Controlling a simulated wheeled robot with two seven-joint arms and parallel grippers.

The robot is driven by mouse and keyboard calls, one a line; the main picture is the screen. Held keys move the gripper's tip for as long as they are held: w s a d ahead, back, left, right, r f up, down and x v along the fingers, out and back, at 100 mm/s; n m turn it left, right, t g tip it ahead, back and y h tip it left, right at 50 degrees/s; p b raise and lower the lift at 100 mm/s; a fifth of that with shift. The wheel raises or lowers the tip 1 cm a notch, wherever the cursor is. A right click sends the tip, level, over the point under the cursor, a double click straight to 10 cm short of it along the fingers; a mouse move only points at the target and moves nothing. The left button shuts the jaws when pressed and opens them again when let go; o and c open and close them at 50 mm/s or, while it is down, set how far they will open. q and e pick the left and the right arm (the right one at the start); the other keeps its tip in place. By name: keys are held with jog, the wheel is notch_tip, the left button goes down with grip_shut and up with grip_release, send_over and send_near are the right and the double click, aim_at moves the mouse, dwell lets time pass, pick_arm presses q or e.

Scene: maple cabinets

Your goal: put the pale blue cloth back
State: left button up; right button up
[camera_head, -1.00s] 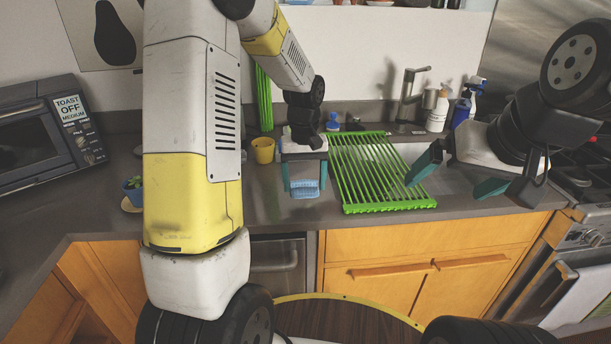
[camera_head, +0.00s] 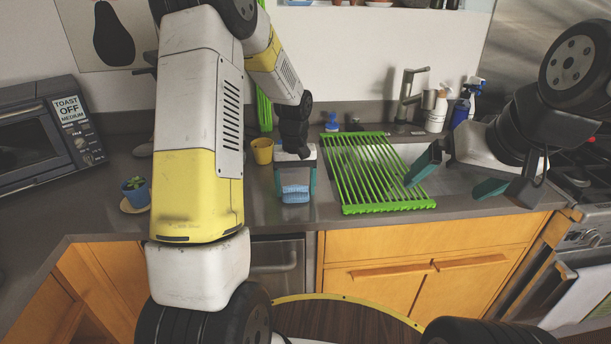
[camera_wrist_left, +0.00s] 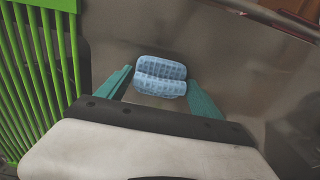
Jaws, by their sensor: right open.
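The pale blue cloth (camera_head: 296,194) is a small folded bundle over the dark counter, left of the green rack. My left gripper (camera_head: 296,184) points down over it, with its teal fingers on either side. In the left wrist view the cloth (camera_wrist_left: 162,77) sits between the two fingertips (camera_wrist_left: 160,76), which appear to touch its sides. I cannot tell whether the cloth rests on the counter or is slightly above it.
The green rack (camera_head: 375,175) lies over the sink, right of the left gripper. A yellow cup (camera_head: 262,150) stands behind left, a potted plant (camera_head: 135,190) further left, by the toaster oven (camera_head: 45,140). Bottles (camera_head: 437,112) stand behind the sink. Counter between plant and cup is partly hidden by my arm.

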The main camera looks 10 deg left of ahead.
aim_at(295, 186)
pick_arm(q)
jog(key=o, duration=0.4)
jog(key=shift+o, duration=0.2)
notch_tip(295, 186, up, 12)
jog(key=s+r+m+t+h, duration=0.1)
jog(key=s+r+m+t, duration=0.15)
jog(key=s+r, duration=0.85)
jog(key=s+d+m+t+h, duration=0.1)
jog(key=s+d+t, duration=0.1)
jog(key=s, duration=1.1)
jog(key=shift+f+t, duration=0.3)
jog(key=shift+t, duration=0.55)
jog(key=shift+d, duration=0.1)
